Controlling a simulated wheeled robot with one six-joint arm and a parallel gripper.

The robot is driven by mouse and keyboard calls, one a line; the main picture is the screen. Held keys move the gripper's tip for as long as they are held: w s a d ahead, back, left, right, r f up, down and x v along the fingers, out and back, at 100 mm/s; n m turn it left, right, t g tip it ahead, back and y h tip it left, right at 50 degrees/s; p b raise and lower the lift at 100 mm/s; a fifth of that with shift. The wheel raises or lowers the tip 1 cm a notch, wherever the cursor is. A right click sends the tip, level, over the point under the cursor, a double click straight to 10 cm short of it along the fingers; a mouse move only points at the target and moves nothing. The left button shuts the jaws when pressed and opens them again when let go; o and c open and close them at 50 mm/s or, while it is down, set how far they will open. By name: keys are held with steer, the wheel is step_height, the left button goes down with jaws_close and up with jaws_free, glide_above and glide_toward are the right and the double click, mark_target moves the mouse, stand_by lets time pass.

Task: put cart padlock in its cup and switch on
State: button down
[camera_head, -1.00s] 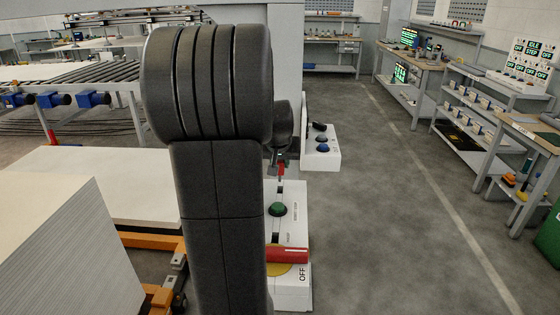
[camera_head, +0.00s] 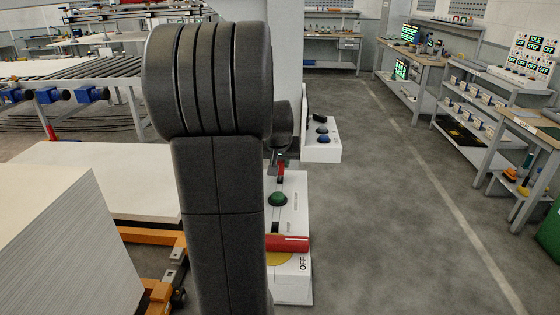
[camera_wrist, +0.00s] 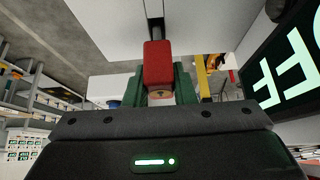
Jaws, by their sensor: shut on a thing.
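My gripper (camera_wrist: 158,92) has green fingers and is shut on a red handle (camera_wrist: 158,62). A dark stem joins the handle to a slot in a pale panel. In the head view the red handle (camera_head: 281,172) stands above the slot of a white control box (camera_head: 292,205), and my arm hides much of this. The box has a green button (camera_head: 278,199), a red bar switch (camera_head: 288,243) over a yellow disc (camera_head: 279,259), and the word OFF beside it. I cannot make out a padlock or its cup.
A stack of white sheets (camera_head: 60,240) stands close at left. A lit screen (camera_wrist: 288,75) is close at right in the wrist view. Benches line the right, and the aisle floor (camera_head: 380,210) is clear.

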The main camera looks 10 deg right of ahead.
steer(key=shift+f+b, duration=1.05)
steer(key=shift+f, duration=0.4)
steer(key=c, duration=1.1)
jaws_free()
steer(key=shift+r, duration=0.15)
steer(key=v, duration=1.3)
steer(key=shift+s+a+r, duration=0.1)
steer(key=shift+r, duration=0.2)
steer(key=shift+c, duration=0.3)
